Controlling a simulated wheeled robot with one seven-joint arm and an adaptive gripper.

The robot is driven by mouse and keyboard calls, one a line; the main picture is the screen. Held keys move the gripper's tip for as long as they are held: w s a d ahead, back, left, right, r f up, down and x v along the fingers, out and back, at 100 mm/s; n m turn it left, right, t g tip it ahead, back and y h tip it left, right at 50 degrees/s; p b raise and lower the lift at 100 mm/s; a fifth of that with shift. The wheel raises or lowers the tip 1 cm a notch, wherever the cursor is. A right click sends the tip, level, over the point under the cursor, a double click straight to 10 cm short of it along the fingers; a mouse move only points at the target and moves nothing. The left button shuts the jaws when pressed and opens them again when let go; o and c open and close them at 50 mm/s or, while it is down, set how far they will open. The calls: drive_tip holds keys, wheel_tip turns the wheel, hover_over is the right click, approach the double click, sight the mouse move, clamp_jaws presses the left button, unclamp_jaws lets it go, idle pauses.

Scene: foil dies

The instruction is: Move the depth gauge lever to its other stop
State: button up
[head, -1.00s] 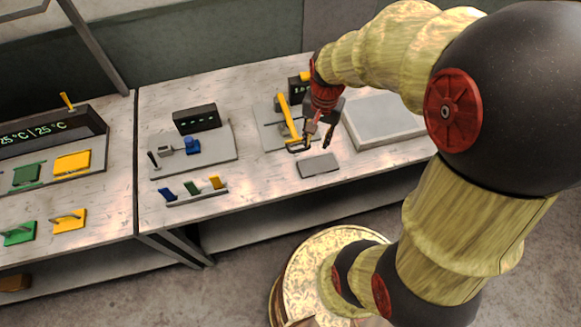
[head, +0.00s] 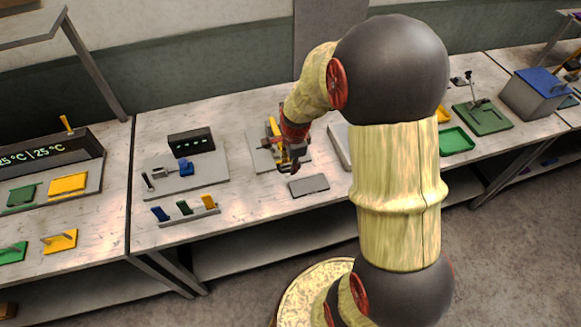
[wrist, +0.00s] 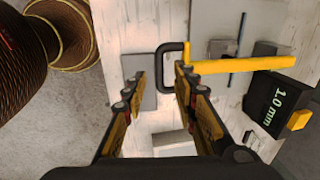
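The depth gauge lever is a yellow bar (wrist: 240,65) with a dark D-shaped handle (wrist: 160,68) at its end. In the head view the yellow lever (head: 274,128) shows behind my gripper (head: 288,166), and its handle is hidden or too small to tell. In the wrist view my gripper (wrist: 160,80) is open, with the handle in line with the gap between its fingertips. The right fingertip appears close to the handle; I cannot tell whether they touch. The gauge's dark display (wrist: 275,105) reads 1.0 mm.
A flat grey pad (head: 309,185) lies on the bench in front of the gauge. To the left stand a second device (head: 215,165) and a rack (head: 190,218) with blue, green and yellow pieces. A grey slab (head: 339,145) is partly behind my arm.

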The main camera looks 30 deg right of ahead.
drive_tip(key=shift+w+f, duration=0.25)
drive_tip(key=shift+f, duration=1.05)
drive_tip(key=shift+c, duration=0.8)
clamp_jaws()
